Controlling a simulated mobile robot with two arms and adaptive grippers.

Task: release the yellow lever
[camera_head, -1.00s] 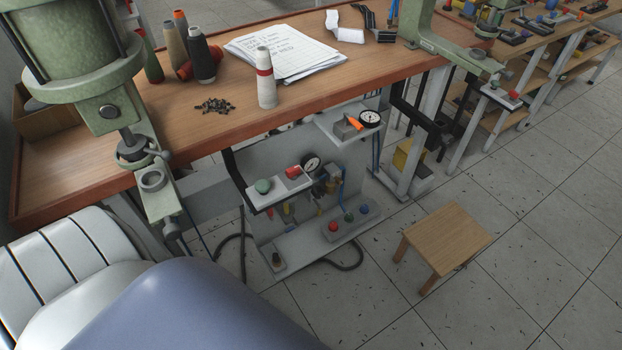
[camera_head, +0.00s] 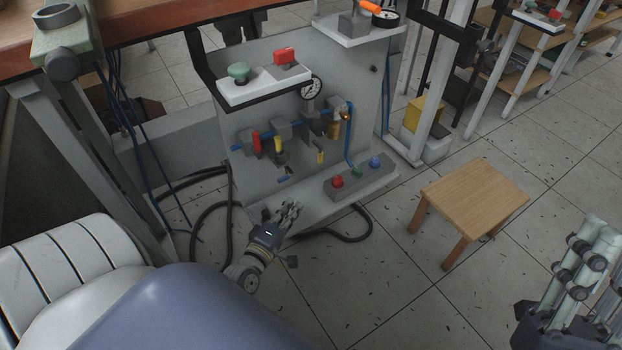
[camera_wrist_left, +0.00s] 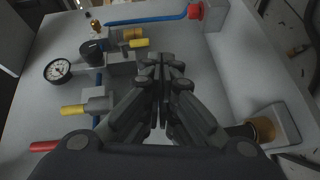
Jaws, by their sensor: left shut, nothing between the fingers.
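A yellow lever (camera_head: 280,157) hangs below a grey valve on the blue pipe of the pneumatic panel, right of a red lever (camera_head: 256,143). In the left wrist view a yellow lever (camera_wrist_left: 73,110) points left from its valve, above the red one (camera_wrist_left: 45,146). A second yellow handle (camera_head: 320,157) is farther right; it also shows in the wrist view (camera_wrist_left: 138,43). My left gripper (camera_head: 292,208) is shut and empty, in front of the panel's lower part, below and apart from the levers. My right gripper (camera_head: 590,265) is partly in view at the lower right; its jaw state is unclear.
A pressure gauge (camera_head: 311,88) and a shelf with green and red buttons (camera_head: 265,84) sit above the levers. A button box (camera_head: 357,179) is on the panel's base. Black hoses (camera_head: 210,215) lie left. A wooden stool (camera_head: 474,190) stands right, with free floor around it.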

